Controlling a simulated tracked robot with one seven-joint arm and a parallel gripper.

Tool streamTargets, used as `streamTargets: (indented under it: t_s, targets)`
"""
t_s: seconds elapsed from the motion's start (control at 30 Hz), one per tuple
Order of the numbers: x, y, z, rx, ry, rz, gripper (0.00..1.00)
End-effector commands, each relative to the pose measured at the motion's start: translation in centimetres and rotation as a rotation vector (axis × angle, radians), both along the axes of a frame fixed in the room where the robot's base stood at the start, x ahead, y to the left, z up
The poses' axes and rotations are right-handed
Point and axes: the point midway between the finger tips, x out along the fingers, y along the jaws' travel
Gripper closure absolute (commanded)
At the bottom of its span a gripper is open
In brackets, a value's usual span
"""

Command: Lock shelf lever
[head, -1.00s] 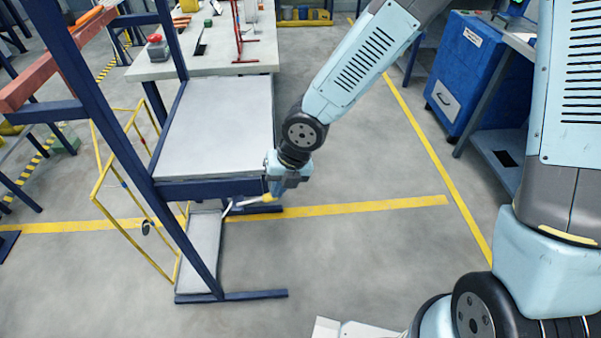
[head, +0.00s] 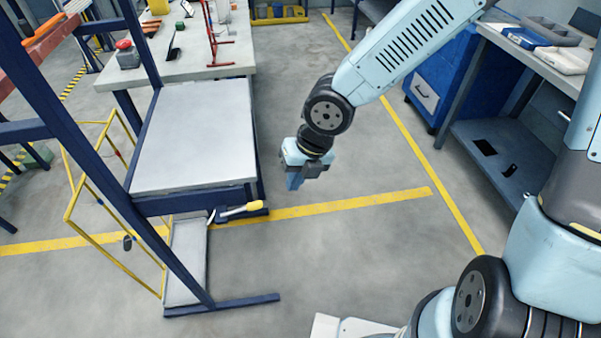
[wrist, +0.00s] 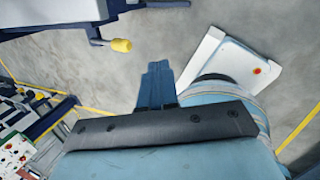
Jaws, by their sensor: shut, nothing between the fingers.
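The shelf lever (head: 236,211) is a metal bar with a yellow grip, at the front right corner of the shelf rack in the head view. It lies nearly level and points right, with its grip end slightly raised. Its yellow grip also shows in the wrist view (wrist: 121,45). The shelf (head: 196,140) is a grey panel in a dark blue frame. My gripper (head: 295,183) is shut and empty, hanging over open floor to the right of the lever and clear of it. In the wrist view its shut fingers (wrist: 156,88) also show, apart from the lever.
A yellow tube frame (head: 95,205) stands left of the rack. A workbench (head: 215,60) with small items stands behind it. A blue cabinet (head: 425,85) and a side table (head: 490,140) stand at the right. The floor between rack and side table is free.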

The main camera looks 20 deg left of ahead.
Motion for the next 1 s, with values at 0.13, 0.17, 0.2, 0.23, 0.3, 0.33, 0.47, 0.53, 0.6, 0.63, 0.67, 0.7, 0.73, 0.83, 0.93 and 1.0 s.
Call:
streamTargets:
  t_s: [0.13, 0.17, 0.2, 0.23, 0.3, 0.33, 0.47, 0.53, 0.6, 0.63, 0.67, 0.7, 0.73, 0.83, 0.93, 1.0]
  targets:
    - [-0.1, -0.4, 0.4, 0.001, -0.001, 0.006, 1.0]
    - [-0.1, -0.4, 0.4, 0.001, -0.001, 0.006, 1.0]
    - [-0.1, -0.5, 0.4, 0.001, -0.001, 0.007, 1.0]
    - [-0.1, -0.5, 0.5, 0.001, -0.001, 0.008, 1.0]
    - [-0.1, -0.5, 0.5, 0.001, -0.001, 0.009, 1.0]
    - [-0.1, -0.5, 0.5, 0.001, -0.001, 0.009, 1.0]
    - [-0.2, -0.5, 0.5, 0.001, -0.002, 0.01, 1.0]
    - [-0.2, -0.5, 0.5, 0.0, -0.001, 0.01, 1.0]
    - [-0.2, -0.5, 0.5, 0.0, -0.001, 0.01, 1.0]
    - [-0.2, -0.5, 0.5, 0.0, -0.001, 0.01, 1.0]
    - [-0.2, -0.5, 0.5, 0.0, -0.001, 0.01, 1.0]
    - [-0.2, -0.5, 0.5, 0.0, -0.001, 0.01, 1.0]
    - [-0.2, -0.5, 0.5, 0.001, -0.002, 0.01, 1.0]
    - [-0.1, -0.5, 0.5, -0.004, -0.002, 0.002, 1.0]
    - [0.6, -1.3, 0.4, -0.031, -0.006, -0.06, 1.0]
    - [1.6, -2.3, 0.4, -0.065, -0.011, -0.151, 1.0]
